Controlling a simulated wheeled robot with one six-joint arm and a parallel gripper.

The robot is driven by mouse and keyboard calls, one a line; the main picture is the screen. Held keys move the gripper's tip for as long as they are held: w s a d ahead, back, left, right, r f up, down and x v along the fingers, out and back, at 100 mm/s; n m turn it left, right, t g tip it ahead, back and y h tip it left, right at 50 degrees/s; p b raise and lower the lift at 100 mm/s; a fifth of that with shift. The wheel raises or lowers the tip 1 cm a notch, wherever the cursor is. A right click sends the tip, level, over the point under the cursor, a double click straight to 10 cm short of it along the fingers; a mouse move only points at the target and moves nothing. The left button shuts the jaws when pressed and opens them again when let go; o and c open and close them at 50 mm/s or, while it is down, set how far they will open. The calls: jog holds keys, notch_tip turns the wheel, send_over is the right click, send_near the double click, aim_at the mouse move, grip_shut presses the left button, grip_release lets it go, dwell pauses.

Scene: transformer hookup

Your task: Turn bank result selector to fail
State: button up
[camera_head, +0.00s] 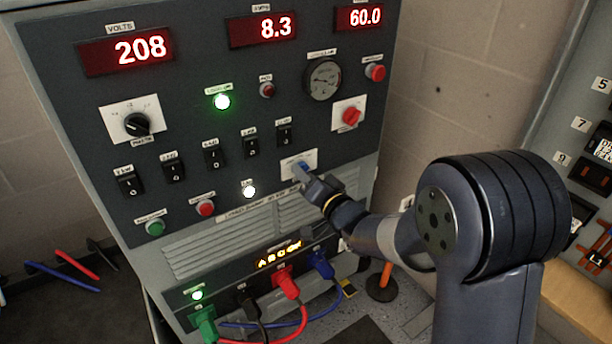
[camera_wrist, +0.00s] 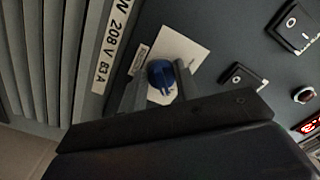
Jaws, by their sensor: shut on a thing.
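The blue selector knob (camera_head: 302,168) sits on a white plate (camera_head: 311,158) at the lower right of the dark control panel. In the wrist view the blue knob (camera_wrist: 161,77) stands between my fingers, over the white plate (camera_wrist: 178,50). My gripper (camera_head: 304,180) reaches the panel from the right and is shut on the knob. In the wrist view my gripper (camera_wrist: 160,84) has one finger on each side of it. The lettering around the knob is too small or hidden, so I cannot tell which position it points to.
A red knob (camera_head: 351,116) on a white plate is above. A row of black rocker switches (camera_head: 214,156) runs to the left. A lit white lamp (camera_head: 249,191) is left of the gripper. Coloured plugs and cables (camera_head: 287,283) hang below.

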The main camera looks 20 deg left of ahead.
jog(key=o, duration=1)
jog(key=v, duration=1)
jog(key=shift+s+d+p, duration=0.25)
jog(key=shift+s+p, duration=0.05)
jog(key=shift+s, duration=0.05)
jog(key=shift+w+a, duration=0.1)
jog(key=x, duration=1)
jog(key=shift+w+a+b, duration=0.2)
jog(key=shift+w+b, duration=0.05)
jog(key=shift+b, duration=0.15)
jog(key=shift+d, duration=0.1)
